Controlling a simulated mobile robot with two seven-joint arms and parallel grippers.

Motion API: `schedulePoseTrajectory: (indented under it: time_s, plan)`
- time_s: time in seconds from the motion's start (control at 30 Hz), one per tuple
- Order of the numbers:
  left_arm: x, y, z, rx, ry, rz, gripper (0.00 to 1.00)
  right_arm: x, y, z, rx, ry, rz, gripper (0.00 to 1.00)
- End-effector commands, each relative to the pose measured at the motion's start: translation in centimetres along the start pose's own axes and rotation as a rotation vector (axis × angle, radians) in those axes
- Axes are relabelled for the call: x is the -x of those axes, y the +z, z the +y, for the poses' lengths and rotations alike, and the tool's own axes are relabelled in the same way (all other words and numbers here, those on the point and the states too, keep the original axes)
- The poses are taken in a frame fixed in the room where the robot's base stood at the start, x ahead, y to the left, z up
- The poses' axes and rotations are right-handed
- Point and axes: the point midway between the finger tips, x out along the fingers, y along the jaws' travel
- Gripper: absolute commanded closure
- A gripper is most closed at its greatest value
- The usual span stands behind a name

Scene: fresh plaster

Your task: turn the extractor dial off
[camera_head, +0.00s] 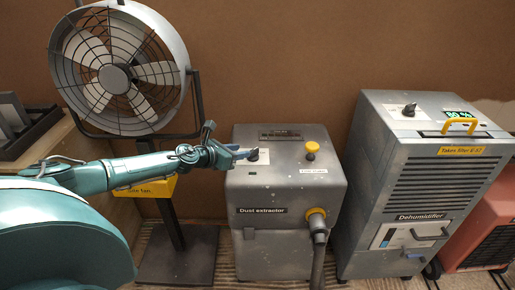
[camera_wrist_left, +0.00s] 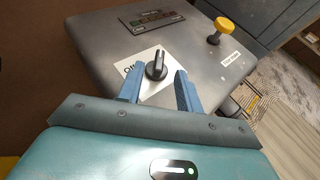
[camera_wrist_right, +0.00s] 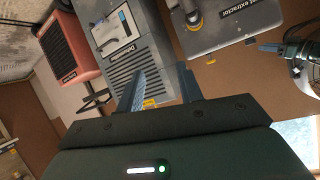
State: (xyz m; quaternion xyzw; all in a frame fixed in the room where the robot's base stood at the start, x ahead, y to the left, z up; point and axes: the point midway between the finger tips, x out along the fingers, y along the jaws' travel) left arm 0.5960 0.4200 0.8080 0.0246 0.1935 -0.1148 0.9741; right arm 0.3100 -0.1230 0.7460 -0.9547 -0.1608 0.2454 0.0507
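The dust extractor (camera_head: 285,195) is a grey box in the middle of the head view. Its dial (camera_wrist_left: 157,66) is a dark knob on a white label on top; the label reads "Off" at the left in the left wrist view. The knob's pointer does not point straight at that word. My left gripper (camera_head: 242,154) is at the dial, which partly hides behind the fingers in the head view. In the left wrist view its fingers (camera_wrist_left: 157,84) are apart, one on each side of the dial; contact cannot be told. My right gripper (camera_wrist_right: 160,88) is open and empty.
A yellow knob (camera_head: 312,148) stands on the extractor's top right, with a hose (camera_head: 318,240) on its front. A dehumidifier (camera_head: 420,180) stands to the right, a large fan (camera_head: 118,75) to the left, and a red machine (camera_head: 485,240) at far right.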

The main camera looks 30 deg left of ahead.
Motion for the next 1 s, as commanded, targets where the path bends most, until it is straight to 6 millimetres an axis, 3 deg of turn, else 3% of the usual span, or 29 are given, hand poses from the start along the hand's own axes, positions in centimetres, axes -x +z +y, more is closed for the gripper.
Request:
schedulePoseTrajectory:
  time_s: [0.2, 0.4, 0.6, 0.9, 1.0]
  plan:
    - [-4.6, -0.1, -0.2, 0.004, -0.001, -0.003, 0.65, -0.4, 0.7, 0.2, 0.004, 0.002, 0.009, 0.64]
    - [-7.3, -0.2, -0.1, 0.004, 0.000, -0.002, 0.65, 0.1, 0.4, 0.4, 0.009, 0.010, 0.044, 0.64]
    - [-8.5, -0.1, -0.1, 0.003, -0.001, 0.000, 0.65, 0.6, 0.0, 0.6, 0.015, 0.017, 0.065, 0.64]
    - [-8.6, 0.0, -0.1, 0.003, -0.001, 0.000, 0.65, 0.8, -0.1, 0.8, 0.018, 0.021, 0.068, 0.64]
    - [-8.6, 0.0, -0.1, 0.003, -0.001, 0.000, 0.72, 0.8, -0.1, 0.8, 0.018, 0.021, 0.068, 0.64]
